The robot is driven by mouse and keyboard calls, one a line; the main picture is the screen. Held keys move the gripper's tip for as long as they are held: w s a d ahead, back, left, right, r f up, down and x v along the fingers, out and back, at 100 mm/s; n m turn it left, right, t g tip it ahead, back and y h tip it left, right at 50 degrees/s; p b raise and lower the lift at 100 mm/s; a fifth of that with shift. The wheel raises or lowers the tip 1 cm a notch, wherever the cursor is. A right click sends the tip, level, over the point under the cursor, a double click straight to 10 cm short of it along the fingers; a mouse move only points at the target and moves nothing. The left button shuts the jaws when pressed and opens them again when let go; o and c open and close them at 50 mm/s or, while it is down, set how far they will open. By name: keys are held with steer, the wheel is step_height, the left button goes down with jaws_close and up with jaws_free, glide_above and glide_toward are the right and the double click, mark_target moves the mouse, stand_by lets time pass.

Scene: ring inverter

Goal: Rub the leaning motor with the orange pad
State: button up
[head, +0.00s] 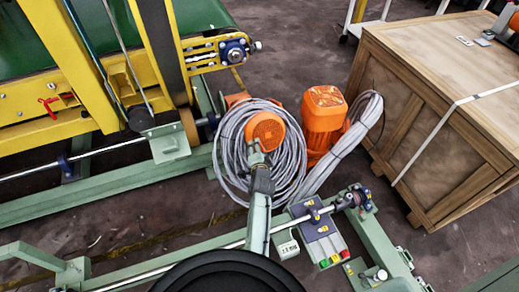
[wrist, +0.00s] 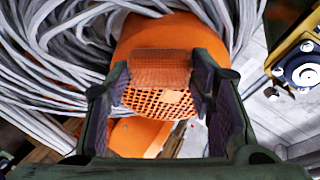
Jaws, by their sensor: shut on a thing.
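The leaning motor (head: 266,126) is orange with a round grille end and lies inside a coil of grey cable in the head view. In the wrist view its orange body (wrist: 150,32) and perforated grille (wrist: 160,104) fill the middle. My gripper (wrist: 162,78) is shut on the orange pad (wrist: 166,66), a flat block with a fine texture held between the two dark fingers. The pad lies over the motor's grille end; I cannot tell for sure whether it touches. In the head view my gripper (head: 257,157) is at the lower edge of the grille, and the pad cannot be made out.
A second orange motor (head: 323,112) stands just right, beside the grey cable coil (head: 231,135). A wooden crate (head: 440,110) is at the right. A yellow and green conveyor frame (head: 75,105) fills the left. A green rail with a button box (head: 320,240) runs in front.

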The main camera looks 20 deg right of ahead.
steer(key=shift+s, duration=0.1)
steer(key=shift+s+d+r+p, duration=0.1)
steer(key=shift+s+r+p, duration=0.4)
steer(key=shift+s, duration=0.35)
steer(key=shift+s+r+p, duration=0.45)
steer(key=shift+s+p, duration=0.05)
steer(key=shift+s, duration=0.35)
steer(key=shift+s+d+r+p, duration=0.1)
steer(key=shift+s+r+p, duration=0.4)
steer(key=shift+s, duration=0.35)
steer(key=s, duration=0.1)
steer(key=s+r+p, duration=0.1)
steer(key=shift+s+r, duration=0.2)
steer(key=shift+s, duration=0.15)
